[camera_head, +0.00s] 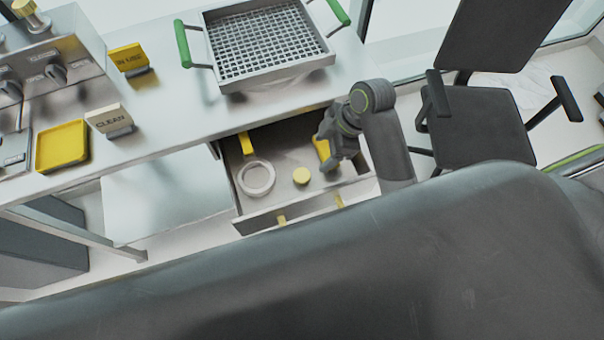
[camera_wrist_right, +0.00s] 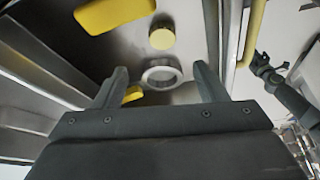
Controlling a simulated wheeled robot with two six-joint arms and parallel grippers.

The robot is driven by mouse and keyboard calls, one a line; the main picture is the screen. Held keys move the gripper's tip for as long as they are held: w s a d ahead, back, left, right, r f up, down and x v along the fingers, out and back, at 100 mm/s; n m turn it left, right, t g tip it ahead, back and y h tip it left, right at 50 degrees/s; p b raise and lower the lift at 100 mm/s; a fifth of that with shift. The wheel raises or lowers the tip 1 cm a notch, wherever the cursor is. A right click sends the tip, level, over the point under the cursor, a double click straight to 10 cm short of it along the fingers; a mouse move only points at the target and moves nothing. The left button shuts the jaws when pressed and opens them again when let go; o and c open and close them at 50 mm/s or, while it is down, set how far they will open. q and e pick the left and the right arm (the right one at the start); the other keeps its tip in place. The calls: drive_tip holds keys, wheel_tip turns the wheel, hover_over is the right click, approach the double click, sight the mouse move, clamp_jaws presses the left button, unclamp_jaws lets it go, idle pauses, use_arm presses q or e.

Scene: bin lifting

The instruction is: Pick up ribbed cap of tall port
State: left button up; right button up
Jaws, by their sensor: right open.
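A round yellow cap (camera_head: 301,176) lies in the open drawer, and shows in the right wrist view (camera_wrist_right: 162,37); any ribs are too small to make out. A yellow-topped fitting (camera_head: 23,8) stands on the metal unit at the top left. I cannot tell which one is the ribbed cap of the tall port. My right gripper (camera_head: 329,163) is over the drawer's right part, to the right of the round cap. In the wrist view its fingers (camera_wrist_right: 160,75) are apart and empty, with a pale ring between them in the picture. A dark arm at that view's right edge seems to be my left; its jaws are unclear.
The drawer (camera_head: 262,222) also holds the pale ring (camera_head: 244,180) and yellow pieces (camera_head: 246,143). Above it, the bench carries a mesh basket with green handles (camera_head: 279,77), a yellow tray (camera_head: 62,146) and signs (camera_head: 109,120). A chair (camera_head: 475,125) stands at right.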

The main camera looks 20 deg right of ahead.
hover_over(303, 175)
drive_tip(key=d, duration=0.2)
wheel_tip(303, 175, down, 7)
drive_tip(key=shift+d+r+p, duration=0.1)
drive_tip(key=shift+d+p, duration=0.05)
drive_tip(key=shift+p, duration=0.15)
drive_tip(key=shift+a+f, duration=0.2)
drive_tip(key=shift+f, duration=0.3)
drive_tip(key=shift+p+x, duration=0.55)
drive_tip(key=shift+x, duration=1.55)
drive_tip(key=shift+s, duration=0.2)
drive_tip(key=shift+c, duration=0.5)
drive_tip(key=c, duration=1)
